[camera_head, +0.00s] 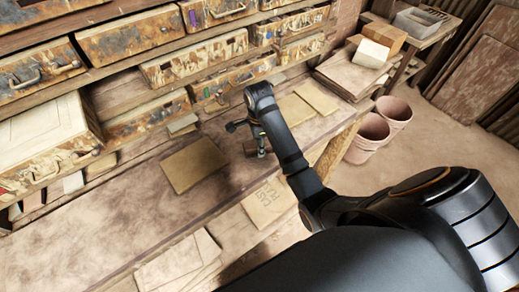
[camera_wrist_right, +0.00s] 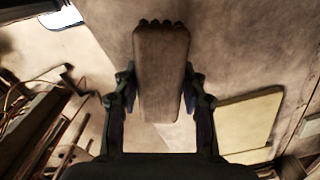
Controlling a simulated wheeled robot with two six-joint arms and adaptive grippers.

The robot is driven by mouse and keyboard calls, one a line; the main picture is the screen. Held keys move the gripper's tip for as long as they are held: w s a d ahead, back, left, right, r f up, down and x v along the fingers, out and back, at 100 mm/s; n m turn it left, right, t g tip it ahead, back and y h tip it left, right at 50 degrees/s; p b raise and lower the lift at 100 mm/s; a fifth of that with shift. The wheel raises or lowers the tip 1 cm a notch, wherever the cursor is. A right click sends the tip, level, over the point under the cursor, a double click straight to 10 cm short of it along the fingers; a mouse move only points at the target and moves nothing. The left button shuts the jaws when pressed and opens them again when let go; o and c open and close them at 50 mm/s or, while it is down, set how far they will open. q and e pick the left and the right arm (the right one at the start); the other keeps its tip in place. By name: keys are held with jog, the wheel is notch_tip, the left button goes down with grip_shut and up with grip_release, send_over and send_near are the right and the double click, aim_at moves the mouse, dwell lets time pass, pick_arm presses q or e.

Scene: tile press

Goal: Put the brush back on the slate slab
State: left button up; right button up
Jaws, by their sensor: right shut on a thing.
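My right gripper (camera_wrist_right: 160,105) is shut on the brush (camera_wrist_right: 163,70), a worn brown block with a dark, lumpy end at the top of the right wrist view. The fingers stand on either side of it. In the head view my right gripper (camera_head: 254,137) is over the bench near its back, right of a flat olive-tan square slab (camera_head: 194,165). The brush is too small and dark to make out there. I cannot tell which flat piece is the slate slab; none looks clearly slate-grey. My left gripper is not in view.
The wooden bench (camera_head: 110,222) has bare room at left. A stamped tan tile (camera_head: 268,202) lies near its front edge, and pale sheets (camera_head: 178,262) lie lower left. More tan tiles (camera_head: 296,109) lie right of my gripper. Drawers (camera_head: 130,36) line the back. Pink buckets (camera_head: 368,138) stand on the floor.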

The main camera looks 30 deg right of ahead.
notch_tip(320, 180, down, 3)
jog(key=shift+d+b, duration=0.1)
jog(key=shift+b, duration=0.65)
jog(key=shift+w+d, duration=0.1)
jog(key=shift+w, duration=0.1)
jog(key=shift+s+a+r, duration=0.15)
jog(key=shift+a, duration=0.05)
jog(key=o, duration=1.3)
jog(key=shift+f, duration=0.25)
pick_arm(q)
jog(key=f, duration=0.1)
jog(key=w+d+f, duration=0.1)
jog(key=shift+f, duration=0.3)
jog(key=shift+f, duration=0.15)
pick_arm(e)
jog(key=shift+r, duration=0.15)
notch_tip(320, 180, up, 12)
jog(key=p, duration=1.2)
jog(key=shift+d+r, duration=0.1)
jog(key=shift+r, duration=0.05)
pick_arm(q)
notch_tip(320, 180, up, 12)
